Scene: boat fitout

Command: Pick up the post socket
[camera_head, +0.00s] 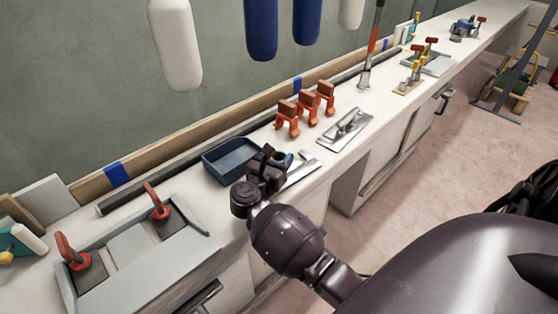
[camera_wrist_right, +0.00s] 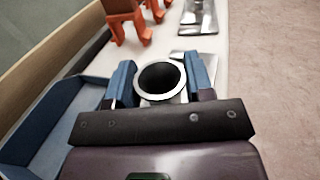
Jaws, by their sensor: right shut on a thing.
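The post socket (camera_wrist_right: 160,98) is a short pale tube with a dark round opening. It is upright between the two blue fingers of my right gripper (camera_wrist_right: 160,84) in the right wrist view, and both fingers close on its sides. In the head view my right gripper (camera_head: 279,163) is over the white bench, just right of a blue tray; the post socket is mostly hidden there by the gripper. I cannot tell whether the socket touches the bench. My left gripper is not in view.
The blue tray (camera_head: 231,160) stands beside my right gripper. Metal tools (camera_head: 303,170) lie close on its right. Orange clamps (camera_head: 307,107) and a trowel (camera_head: 346,129) are farther along the bench (camera_head: 385,115).

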